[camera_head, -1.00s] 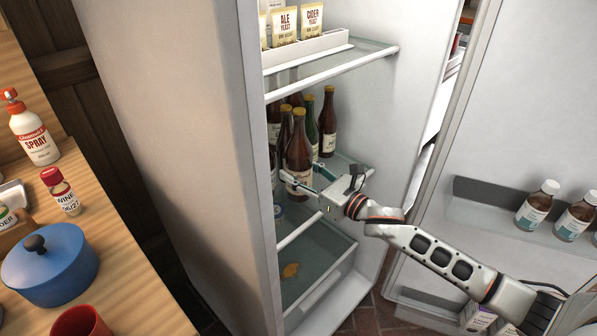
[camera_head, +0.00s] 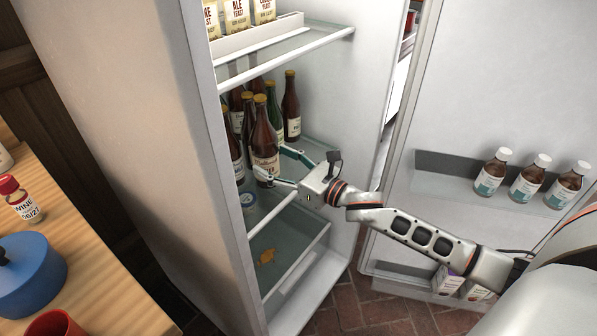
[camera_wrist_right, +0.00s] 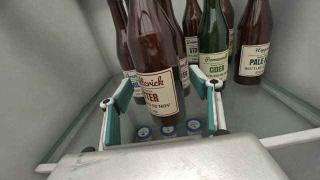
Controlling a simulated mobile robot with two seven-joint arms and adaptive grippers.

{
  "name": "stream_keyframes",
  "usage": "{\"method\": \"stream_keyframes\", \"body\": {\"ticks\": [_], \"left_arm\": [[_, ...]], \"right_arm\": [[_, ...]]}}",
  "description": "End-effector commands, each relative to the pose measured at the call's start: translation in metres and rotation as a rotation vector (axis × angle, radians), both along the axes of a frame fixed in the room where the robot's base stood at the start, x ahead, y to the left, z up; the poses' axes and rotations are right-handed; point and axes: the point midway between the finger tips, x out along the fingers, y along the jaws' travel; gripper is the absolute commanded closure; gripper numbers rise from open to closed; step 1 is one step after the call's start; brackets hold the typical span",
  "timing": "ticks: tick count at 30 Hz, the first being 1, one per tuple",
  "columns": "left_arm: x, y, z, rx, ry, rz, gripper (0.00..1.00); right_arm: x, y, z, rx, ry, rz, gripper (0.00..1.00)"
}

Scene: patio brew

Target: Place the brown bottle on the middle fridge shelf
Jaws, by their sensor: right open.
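A brown bottle (camera_head: 264,142) with a yellow cap and a cream label stands upright on the middle fridge shelf (camera_head: 319,148), near its front edge. It also shows between the fingers in the right wrist view (camera_wrist_right: 156,62). My right gripper (camera_head: 272,165) is open, with its fingers on either side of the bottle's lower part; in the wrist view gaps show between the fingers and the glass. The bottle's base is partly hidden by the gripper. My left gripper is not in view.
Other bottles stand close behind, including a green one (camera_wrist_right: 213,42) and a brown one (camera_head: 291,107). Yeast packets fill a tray (camera_head: 258,36) on the shelf above. The open door (camera_head: 480,90) holds small bottles at right. A wooden counter (camera_head: 110,285) is at left.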

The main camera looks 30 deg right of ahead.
Motion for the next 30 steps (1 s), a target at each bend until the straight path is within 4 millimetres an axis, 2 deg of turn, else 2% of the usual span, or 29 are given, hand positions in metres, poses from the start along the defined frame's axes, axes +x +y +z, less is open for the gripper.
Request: {"method": "stream_keyframes", "body": {"ticks": [4,9,15,21,30], "left_arm": [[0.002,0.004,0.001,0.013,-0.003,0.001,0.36],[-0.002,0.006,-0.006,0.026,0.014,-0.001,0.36],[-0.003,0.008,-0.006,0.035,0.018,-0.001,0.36],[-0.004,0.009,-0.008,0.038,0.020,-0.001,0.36],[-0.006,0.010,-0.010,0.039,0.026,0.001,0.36]], "right_arm": [[-0.025,-0.009,0.002,-0.001,0.000,0.000,0.37],[-0.051,-0.018,0.002,-0.001,0.000,0.000,0.37],[-0.073,-0.026,0.001,0.000,-0.001,0.000,0.37],[-0.082,-0.030,0.001,0.000,-0.001,0.000,0.37],[-0.083,-0.030,0.001,0.000,0.000,0.000,0.37]]}}
